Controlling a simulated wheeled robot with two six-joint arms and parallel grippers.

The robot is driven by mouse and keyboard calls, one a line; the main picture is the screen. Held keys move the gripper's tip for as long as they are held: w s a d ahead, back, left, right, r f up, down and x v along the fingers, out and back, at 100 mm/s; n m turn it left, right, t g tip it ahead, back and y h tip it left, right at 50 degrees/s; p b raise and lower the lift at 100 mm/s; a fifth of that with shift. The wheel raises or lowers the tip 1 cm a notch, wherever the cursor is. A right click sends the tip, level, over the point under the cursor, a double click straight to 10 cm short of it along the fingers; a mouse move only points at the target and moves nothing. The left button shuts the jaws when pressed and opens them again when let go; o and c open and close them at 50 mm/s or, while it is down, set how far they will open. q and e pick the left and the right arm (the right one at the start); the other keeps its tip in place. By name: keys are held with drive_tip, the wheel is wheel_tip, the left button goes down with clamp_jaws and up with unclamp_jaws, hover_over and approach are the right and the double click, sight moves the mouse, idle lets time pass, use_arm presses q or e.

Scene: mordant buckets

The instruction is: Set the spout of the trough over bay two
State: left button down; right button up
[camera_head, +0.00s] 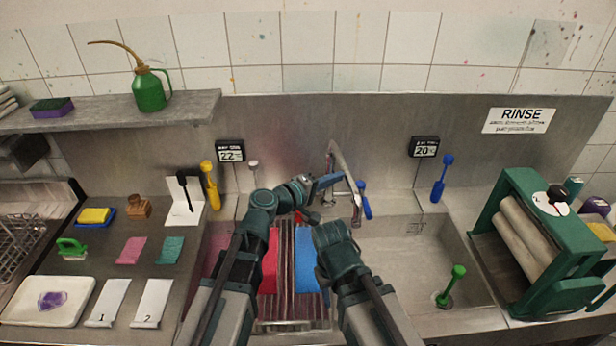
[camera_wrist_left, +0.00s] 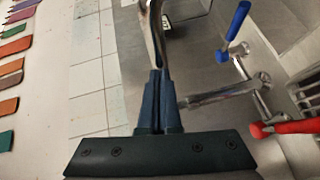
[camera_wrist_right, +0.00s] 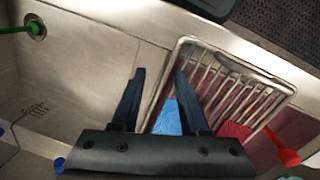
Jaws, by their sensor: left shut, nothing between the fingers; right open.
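The chrome spout (camera_head: 343,170) rises behind the sink in a curve from its base; its end is near my left gripper, and I cannot tell exactly which bay it hangs over. It also shows in the left wrist view (camera_wrist_left: 155,28). My left gripper (camera_head: 326,181) is shut and empty, its fingertips right by the spout; I cannot tell whether they touch. The left bay holds a metal rack (camera_wrist_right: 184,42), with red (camera_wrist_right: 236,130) and blue (camera_wrist_right: 167,119) patches. My right gripper (camera_wrist_right: 155,95) is open and empty above the sink, near the rack's edge.
A blue lever (camera_head: 364,207) and a red lever (camera_wrist_left: 285,127) stand by the spout's base. A green-handled piece (camera_head: 451,287) stands in the right bay. A green roller press (camera_head: 550,245) is at right. Cloths, cards and a tray (camera_head: 75,313) lie on the left counter.

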sight(352, 184)
use_arm(q)
drive_tip(key=w+d, duration=0.2)
drive_tip(key=d, duration=0.8)
drive_tip(key=shift+w, duration=0.3)
drive_tip(key=p+v, duration=0.1)
drive_tip(key=v, duration=0.6)
drive_tip(key=shift+s+a+r, duration=0.1)
drive_tip(key=shift+s+a, duration=0.05)
drive_tip(key=shift+a, duration=0.1)
use_arm(e)
drive_tip(key=shift+r, duration=0.55)
